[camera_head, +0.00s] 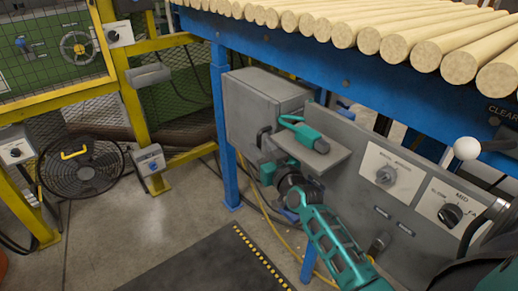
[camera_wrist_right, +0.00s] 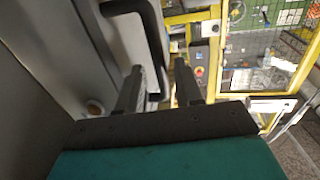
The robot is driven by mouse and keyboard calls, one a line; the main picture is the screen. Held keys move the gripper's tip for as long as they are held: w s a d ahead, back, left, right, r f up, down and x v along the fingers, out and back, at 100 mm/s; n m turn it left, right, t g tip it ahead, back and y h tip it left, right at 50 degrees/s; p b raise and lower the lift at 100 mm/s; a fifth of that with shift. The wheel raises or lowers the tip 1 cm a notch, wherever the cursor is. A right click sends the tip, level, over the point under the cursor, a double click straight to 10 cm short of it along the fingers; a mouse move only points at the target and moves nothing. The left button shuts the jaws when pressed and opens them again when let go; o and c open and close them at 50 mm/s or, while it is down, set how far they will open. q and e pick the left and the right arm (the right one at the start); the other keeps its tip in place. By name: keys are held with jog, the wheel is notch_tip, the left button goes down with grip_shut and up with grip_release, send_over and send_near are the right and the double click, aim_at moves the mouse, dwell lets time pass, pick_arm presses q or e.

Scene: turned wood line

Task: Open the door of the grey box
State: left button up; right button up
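The grey box (camera_head: 262,100) hangs beside a blue post, under the roller line. Its door looks shut, and a black bar handle (camera_head: 262,136) stands on it. The door face fills the left of the right wrist view, where the handle (camera_wrist_right: 151,35) is large and close. My right gripper (camera_wrist_right: 159,88) is open, and the lower part of the handle lies between its two fingers in that picture. I cannot tell whether they touch it. In the head view a grey shelf partly hides this gripper (camera_head: 265,160). My left gripper is not in view.
The grey shelf (camera_head: 338,156) with a teal tool (camera_head: 300,131) on it juts out above my right wrist. A grey panel (camera_head: 415,222) with knobs is to its right. A black fan (camera_head: 82,168) stands at the left; the floor between is clear.

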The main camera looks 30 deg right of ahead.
jog(key=shift+w+d, duration=0.15)
jog(key=shift+w, duration=1)
jog(key=shift+c, duration=0.3)
grip_shut()
